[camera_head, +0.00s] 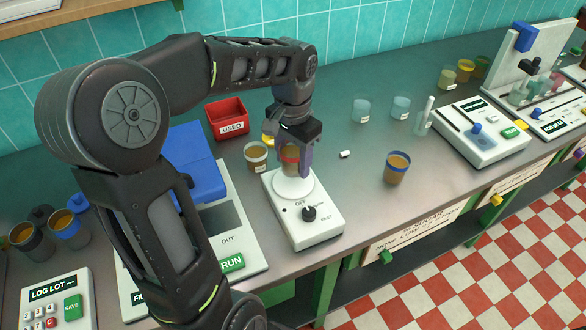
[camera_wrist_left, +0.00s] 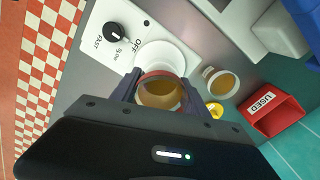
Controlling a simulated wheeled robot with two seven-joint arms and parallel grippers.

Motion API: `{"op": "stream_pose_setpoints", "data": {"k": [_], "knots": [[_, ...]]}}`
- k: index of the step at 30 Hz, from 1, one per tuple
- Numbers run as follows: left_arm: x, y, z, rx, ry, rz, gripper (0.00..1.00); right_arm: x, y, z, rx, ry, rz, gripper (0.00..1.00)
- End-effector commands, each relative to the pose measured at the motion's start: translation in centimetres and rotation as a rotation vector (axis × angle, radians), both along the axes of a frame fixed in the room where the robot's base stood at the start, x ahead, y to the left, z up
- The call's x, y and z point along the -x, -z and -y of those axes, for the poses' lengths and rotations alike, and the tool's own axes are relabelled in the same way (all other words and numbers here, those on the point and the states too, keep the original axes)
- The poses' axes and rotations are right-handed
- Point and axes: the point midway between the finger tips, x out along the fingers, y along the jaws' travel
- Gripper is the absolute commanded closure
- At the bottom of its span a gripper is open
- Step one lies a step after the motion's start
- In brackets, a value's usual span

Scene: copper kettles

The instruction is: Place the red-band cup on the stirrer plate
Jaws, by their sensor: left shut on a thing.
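The red-band cup (camera_head: 289,156), holding brown liquid, is between the fingers of my left gripper (camera_head: 297,163), which is shut on it. It also shows in the left wrist view (camera_wrist_left: 160,92), with my gripper (camera_wrist_left: 159,82) gripping its two sides. The stirrer has a round white plate (camera_head: 293,187) on top of a white box with a black knob (camera_head: 309,213). In the wrist view the plate (camera_wrist_left: 172,53) shows just beyond the cup. The cup is upright over the plate; I cannot tell whether its base touches it. My right gripper is not in view.
A white-banded cup (camera_head: 256,156) and a red USED bin (camera_head: 227,118) stand close by at the left. A blue-banded cup (camera_head: 397,168) and a small white piece (camera_head: 345,154) are on the right. Beakers (camera_head: 361,108) stand farther back. The counter right of the stirrer is mostly clear.

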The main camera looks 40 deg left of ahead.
Motion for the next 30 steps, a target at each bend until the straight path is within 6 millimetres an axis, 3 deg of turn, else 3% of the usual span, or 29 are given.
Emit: {"op": "stream_pose_setpoints", "data": {"k": [5,12,24,25,30], "knots": [[0.0,0.5,0.0,0.001,0.000,0.000,0.95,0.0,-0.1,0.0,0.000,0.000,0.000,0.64],[0.1,3.4,0.0,0.001,0.000,-0.001,0.95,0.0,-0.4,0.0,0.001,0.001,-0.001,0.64],[0.0,4.1,0.0,0.000,0.000,0.001,0.95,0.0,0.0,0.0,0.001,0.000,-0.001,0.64],[0.0,4.1,0.0,0.000,0.000,0.001,0.46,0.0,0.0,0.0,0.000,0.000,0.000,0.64],[0.0,4.0,0.0,0.000,0.000,0.001,0.32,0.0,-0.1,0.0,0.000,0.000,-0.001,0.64]]}}
